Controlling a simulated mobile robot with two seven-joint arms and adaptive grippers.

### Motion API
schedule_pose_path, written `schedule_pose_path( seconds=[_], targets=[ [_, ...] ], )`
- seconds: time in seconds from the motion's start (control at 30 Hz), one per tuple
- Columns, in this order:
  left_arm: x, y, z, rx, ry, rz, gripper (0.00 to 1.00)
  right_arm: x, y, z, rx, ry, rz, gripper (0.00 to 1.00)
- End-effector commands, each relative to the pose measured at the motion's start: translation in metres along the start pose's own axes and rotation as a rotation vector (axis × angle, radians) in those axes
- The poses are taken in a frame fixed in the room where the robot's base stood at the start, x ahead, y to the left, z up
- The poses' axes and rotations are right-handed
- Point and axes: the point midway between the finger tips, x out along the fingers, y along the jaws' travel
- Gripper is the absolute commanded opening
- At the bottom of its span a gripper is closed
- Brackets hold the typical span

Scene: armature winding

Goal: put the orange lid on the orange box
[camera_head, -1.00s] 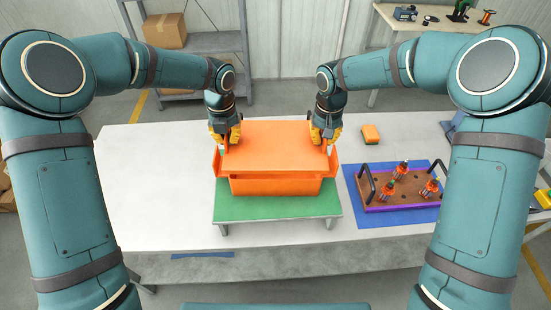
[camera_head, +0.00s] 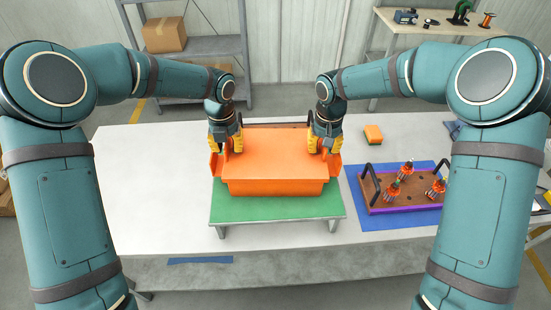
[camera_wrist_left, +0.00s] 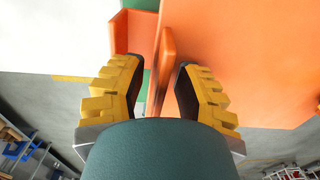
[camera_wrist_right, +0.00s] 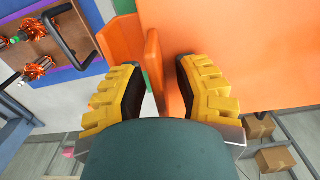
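The flat orange lid (camera_head: 275,158) lies over the orange box (camera_head: 276,188), covering most of its top. A thin dark strip shows behind the lid's far edge. I cannot tell whether the lid is fully seated. The box stands on a green-topped stand (camera_head: 277,208). My left gripper (camera_head: 226,150) is at the lid's left side, its fingers apart on either side of an upright orange tab (camera_wrist_left: 163,70), with gaps showing. My right gripper (camera_head: 325,150) is at the right side, open around an orange upright piece (camera_wrist_right: 155,65) and the lid's edge.
To the right, a brown tray (camera_head: 400,192) with handles and several copper-wound armatures lies on a blue mat (camera_head: 362,218). A small orange block (camera_head: 373,134) lies behind it. The white table (camera_head: 150,195) is clear on the left.

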Motion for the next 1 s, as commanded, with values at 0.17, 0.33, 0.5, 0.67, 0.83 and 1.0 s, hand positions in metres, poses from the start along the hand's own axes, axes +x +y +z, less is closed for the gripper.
schedule_pose_path(
  seconds=[0.17,0.33,0.5,0.67,0.83,1.0],
  targets=[
    [-0.001,0.000,0.000,0.000,-0.001,0.000,0.34,-0.001,0.000,0.000,0.000,0.001,0.000,0.34],
    [-0.004,0.000,0.000,0.000,-0.002,-0.001,0.34,-0.001,0.000,0.000,0.000,0.001,0.000,0.34],
    [-0.022,0.000,0.001,-0.002,-0.004,-0.001,0.34,-0.001,0.000,0.000,0.000,0.001,0.000,0.34],
    [-0.055,0.000,0.001,-0.001,-0.006,-0.001,0.34,-0.001,0.000,0.000,0.000,0.001,0.000,0.34],
    [-0.088,0.000,0.001,0.000,-0.005,-0.001,0.34,-0.001,0.000,0.000,0.000,0.001,0.000,0.34],
    [-0.111,0.000,0.000,-0.001,-0.003,-0.001,0.34,-0.001,0.000,0.000,0.000,0.001,0.000,0.34]
  ],
)
